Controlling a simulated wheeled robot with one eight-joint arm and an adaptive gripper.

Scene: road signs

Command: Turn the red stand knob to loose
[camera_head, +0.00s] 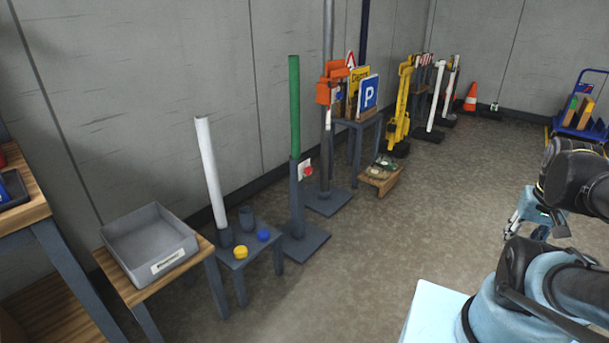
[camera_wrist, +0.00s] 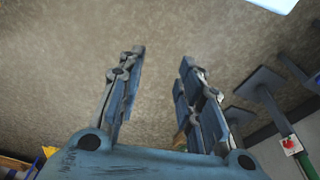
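The red stand knob (camera_head: 308,171) sits on a white plate on the dark stand post (camera_head: 296,205), which carries a green pole. In the wrist view the knob (camera_wrist: 290,143) shows at the lower right edge on its white plate. The plate's markings are too small to read. My gripper (camera_wrist: 162,58) is open with nothing between its fingers, which point over bare floor. In the head view my gripper (camera_head: 526,228) hangs at the right, well apart from the knob.
Left of the stand are a low table (camera_head: 259,250) with yellow and blue caps and a white pole, and a grey bin (camera_head: 150,245). Behind it stand an orange-topped post (camera_head: 326,140) and a sign table (camera_head: 357,125). A low wooden stool (camera_head: 381,180) is nearby. The middle floor is clear.

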